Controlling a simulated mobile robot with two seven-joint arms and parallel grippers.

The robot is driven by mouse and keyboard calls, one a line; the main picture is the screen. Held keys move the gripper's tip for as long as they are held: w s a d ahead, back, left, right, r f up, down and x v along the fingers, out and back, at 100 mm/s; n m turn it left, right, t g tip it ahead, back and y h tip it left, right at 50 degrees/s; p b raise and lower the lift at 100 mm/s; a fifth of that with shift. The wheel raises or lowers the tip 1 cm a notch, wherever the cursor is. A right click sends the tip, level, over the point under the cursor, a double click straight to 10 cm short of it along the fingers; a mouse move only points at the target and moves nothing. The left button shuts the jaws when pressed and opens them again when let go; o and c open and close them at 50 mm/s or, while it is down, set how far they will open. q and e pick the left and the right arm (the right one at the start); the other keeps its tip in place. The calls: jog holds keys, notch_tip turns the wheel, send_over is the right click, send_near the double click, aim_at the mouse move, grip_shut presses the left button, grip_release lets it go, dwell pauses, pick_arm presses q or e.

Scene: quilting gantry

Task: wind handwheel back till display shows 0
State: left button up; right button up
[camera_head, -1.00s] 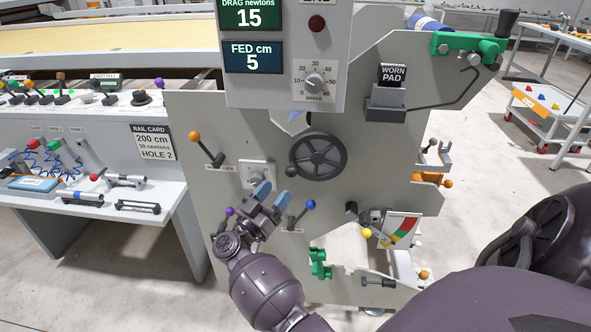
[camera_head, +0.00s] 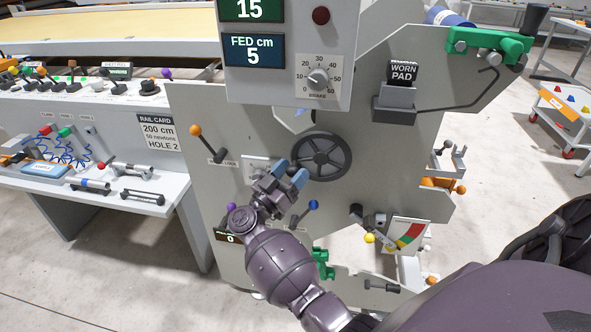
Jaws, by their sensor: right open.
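The handwheel (camera_head: 320,156) is a dark spoked wheel on the grey machine panel, just below the control box. My right gripper (camera_head: 290,173) is open, its blue fingertips just left of the wheel's lower-left rim. I cannot tell whether they touch the rim, and nothing shows between them. The blue FED cm display (camera_head: 254,53) reads 5. The green display (camera_head: 250,9) above it reads 15, its top cut off. A small dark display (camera_head: 228,237) low on the panel reads 0, partly hidden by my right arm. My left gripper is out of view.
Near the wheel are an orange-knobbed lever (camera_head: 207,145), a blue-knobbed lever (camera_head: 305,214) and the brake dial (camera_head: 318,79). A yellow-knobbed lever (camera_head: 369,238) and a coloured gauge (camera_head: 408,235) sit lower right. A bench (camera_head: 150,200) with tools stands left.

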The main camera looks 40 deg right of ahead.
dwell(0.3)
grip_shut()
dwell(0.3)
